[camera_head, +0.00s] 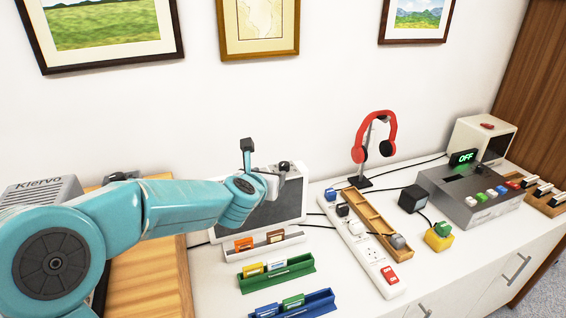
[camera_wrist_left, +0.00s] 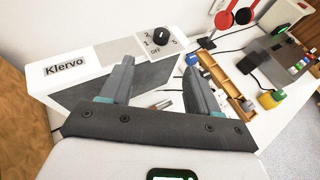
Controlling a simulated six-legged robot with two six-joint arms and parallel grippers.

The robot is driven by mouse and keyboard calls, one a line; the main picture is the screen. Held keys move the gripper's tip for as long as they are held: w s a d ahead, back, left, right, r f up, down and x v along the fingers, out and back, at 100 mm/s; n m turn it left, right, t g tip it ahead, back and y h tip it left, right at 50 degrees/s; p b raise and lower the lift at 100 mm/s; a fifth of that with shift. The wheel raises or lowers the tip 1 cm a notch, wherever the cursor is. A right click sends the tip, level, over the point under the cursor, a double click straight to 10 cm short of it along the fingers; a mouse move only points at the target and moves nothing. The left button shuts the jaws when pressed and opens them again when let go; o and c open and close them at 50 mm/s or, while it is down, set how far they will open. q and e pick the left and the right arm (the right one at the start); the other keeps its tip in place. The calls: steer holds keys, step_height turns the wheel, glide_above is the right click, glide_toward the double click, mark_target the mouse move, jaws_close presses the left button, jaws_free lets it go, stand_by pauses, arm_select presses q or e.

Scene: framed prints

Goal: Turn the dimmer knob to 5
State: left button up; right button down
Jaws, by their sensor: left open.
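The black dimmer knob (camera_wrist_left: 161,39) shows in the left wrist view on a pale plate of the white Klervo device (camera_wrist_left: 84,58). The marks 2, 1, OFF and 5 are readable around it, with 5 on its right. Which mark the knob points to is too small to tell. My left gripper (camera_wrist_left: 159,60) is open and empty, with its two fingers apart and the knob beyond and between their tips in that view. In the head view my left arm reaches to the device's dark panel (camera_head: 286,207) and partly hides it. My right gripper is not in view.
A power strip (camera_head: 358,243), wooden tray (camera_head: 375,221), red headphones on a stand (camera_head: 374,140) and grey switch box (camera_head: 470,203) stand to the right. Coloured card racks (camera_head: 277,272) lie in front. Cables cross the white top. Framed prints (camera_head: 258,27) hang behind.

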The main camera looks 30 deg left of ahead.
arm_select(q)
steer(key=p, duration=0.4)
glide_toward(283, 165)
steer(key=x, duration=0.8)
steer(key=shift+w, duration=0.25)
steer(key=shift+w+f, duration=0.1)
steer(key=shift+w, duration=0.1)
steer(key=shift+w+a+f, duration=0.1)
